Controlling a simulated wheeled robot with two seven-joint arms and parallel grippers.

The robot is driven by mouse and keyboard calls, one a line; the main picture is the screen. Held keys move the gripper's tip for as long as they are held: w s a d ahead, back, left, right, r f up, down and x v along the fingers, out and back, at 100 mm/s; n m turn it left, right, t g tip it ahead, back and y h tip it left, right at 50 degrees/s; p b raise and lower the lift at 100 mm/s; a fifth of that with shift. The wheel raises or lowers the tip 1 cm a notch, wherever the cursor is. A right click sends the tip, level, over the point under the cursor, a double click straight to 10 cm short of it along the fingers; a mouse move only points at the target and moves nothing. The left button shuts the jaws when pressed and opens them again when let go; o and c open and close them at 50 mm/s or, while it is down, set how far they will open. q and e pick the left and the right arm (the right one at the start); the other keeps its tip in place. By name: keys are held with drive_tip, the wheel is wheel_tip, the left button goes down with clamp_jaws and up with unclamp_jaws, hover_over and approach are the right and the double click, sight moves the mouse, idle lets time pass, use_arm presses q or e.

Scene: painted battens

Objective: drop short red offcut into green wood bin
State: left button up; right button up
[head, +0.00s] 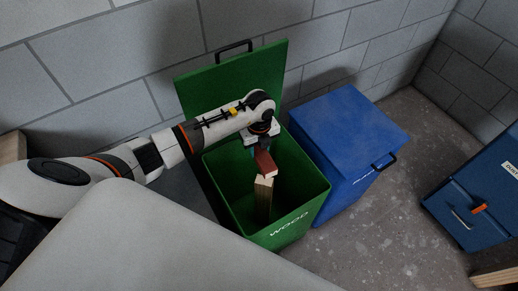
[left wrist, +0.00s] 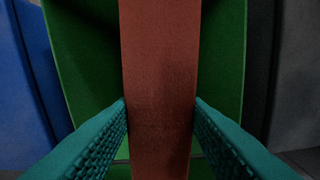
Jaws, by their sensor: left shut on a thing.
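The short red offcut (head: 265,163) is held by my left gripper (head: 262,152) over the open mouth of the green wood bin (head: 290,221). In the left wrist view the red offcut (left wrist: 158,85) runs between the two teal fingers (left wrist: 160,115), which press on its sides, with the green bin (left wrist: 222,60) around it. The bin's lid (head: 232,75) stands open at the back. A pale wood piece (head: 264,192) stands in the bin just below the offcut; I cannot tell whether they touch. My right gripper is not in view.
A blue bin (head: 350,140) with a closed lid stands right of the green one. A dark blue cabinet (head: 470,195) is at the far right, near a wood piece (head: 496,277) on the floor. A block wall (head: 110,60) is behind. Floor (head: 385,215) is clear between.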

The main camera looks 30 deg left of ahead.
sight(259, 150)
use_arm(q)
drive_tip(key=shift+f, duration=0.45)
wheel_tip(259, 150, down, 5)
drive_tip(key=b, duration=0.5)
drive_tip(key=shift+f, duration=0.2)
drive_tip(key=o, duration=1.1)
wheel_tip(259, 150, up, 12)
drive_tip(key=shift+s+f, duration=0.1)
